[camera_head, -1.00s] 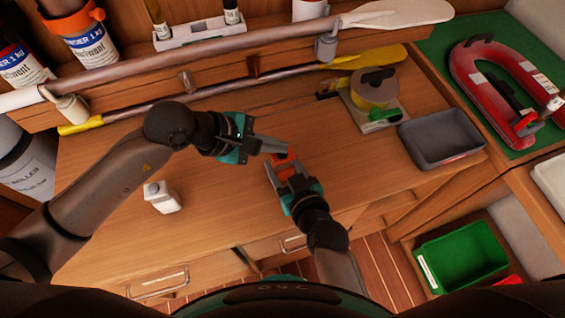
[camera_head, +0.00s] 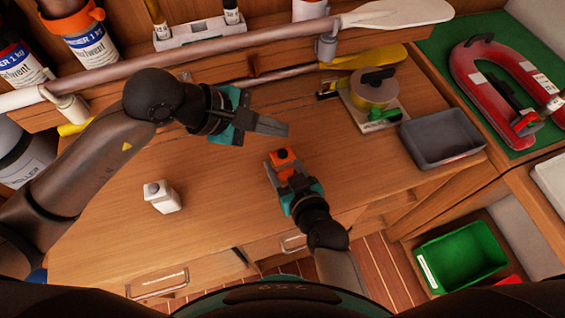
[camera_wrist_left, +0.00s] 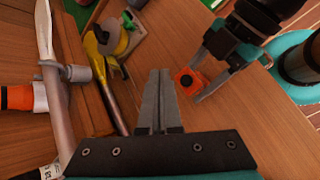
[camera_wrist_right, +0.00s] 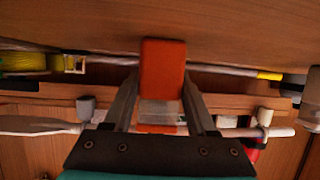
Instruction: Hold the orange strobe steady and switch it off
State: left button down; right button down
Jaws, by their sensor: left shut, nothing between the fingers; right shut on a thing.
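A white bottle (camera_head: 161,197) stands on the left of the worktop (camera_head: 225,205). A grey tray (camera_head: 442,138) and a yellow reel (camera_head: 375,92) are on the right. Long poles (camera_head: 190,66) run along the back. The worktop around the strobe is clear.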

pick_arm(q)
jog(key=shift+r, duration=0.75)
pick_arm(e)
jog(key=shift+c, duration=0.6)
grip_release()
jog(key=v, duration=1.2)
jog(key=shift+s+d+f, duration=0.1)
jog(key=shift+s, duration=0.05)
